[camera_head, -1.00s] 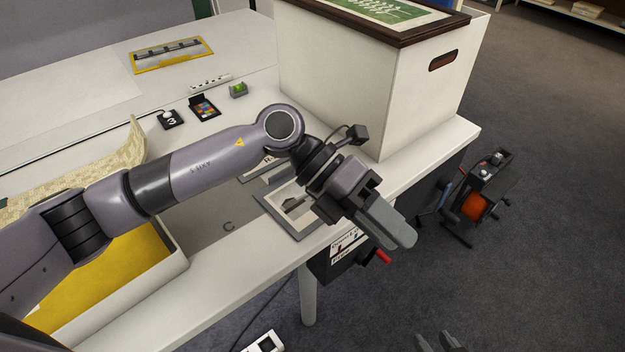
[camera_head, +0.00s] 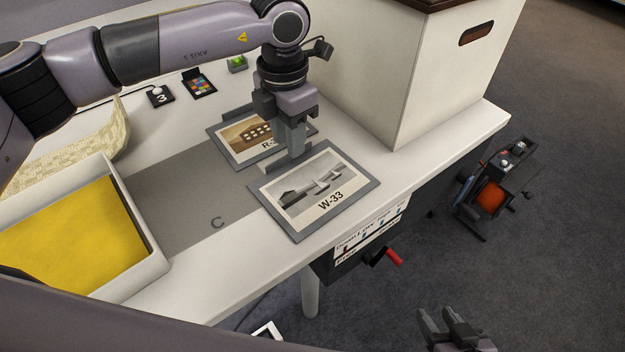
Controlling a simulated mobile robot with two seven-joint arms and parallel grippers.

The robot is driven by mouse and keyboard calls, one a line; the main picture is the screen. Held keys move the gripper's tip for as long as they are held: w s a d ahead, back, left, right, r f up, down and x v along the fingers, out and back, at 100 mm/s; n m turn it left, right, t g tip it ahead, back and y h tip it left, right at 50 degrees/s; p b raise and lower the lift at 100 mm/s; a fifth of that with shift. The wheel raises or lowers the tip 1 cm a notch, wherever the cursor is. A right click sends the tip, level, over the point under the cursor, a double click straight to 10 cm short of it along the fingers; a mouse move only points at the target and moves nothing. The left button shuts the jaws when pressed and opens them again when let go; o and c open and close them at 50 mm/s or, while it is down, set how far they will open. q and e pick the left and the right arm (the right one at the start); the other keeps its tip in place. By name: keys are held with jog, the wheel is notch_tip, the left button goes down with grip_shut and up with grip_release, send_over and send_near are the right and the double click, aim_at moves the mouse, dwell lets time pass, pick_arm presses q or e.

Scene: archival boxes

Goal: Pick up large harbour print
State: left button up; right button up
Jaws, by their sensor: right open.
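A grey-bordered print marked W-33 (camera_head: 318,187) lies on the table near its front edge. Its grey picture shows boat-like shapes, which fits a harbour scene. My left gripper (camera_head: 296,150) points down at the far edge of this print. I cannot tell whether it touches the print, and the gap between its fingers is not clear. A second print marked R (camera_head: 238,135), with a brown building picture, lies just behind and is partly hidden by my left gripper. My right gripper (camera_head: 450,322) is open and empty at the bottom right, over the floor.
A large white box (camera_head: 365,85) stands behind and right of the prints. A white tray with a yellow bottom (camera_head: 75,235) is at the left. A grey mat marked C (camera_head: 185,195) lies between. A colour card (camera_head: 200,87) and small items lie behind.

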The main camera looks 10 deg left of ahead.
pick_arm(q)
notch_tip(320, 180, down, 3)
jog(key=shift+w+a+f, duration=0.1)
jog(key=shift+w+f, duration=0.05)
grip_shut()
jog(key=shift+r, duration=0.55)
notch_tip(320, 180, up, 19)
jog(key=p, duration=0.1)
jog(key=shift+p, duration=0.4)
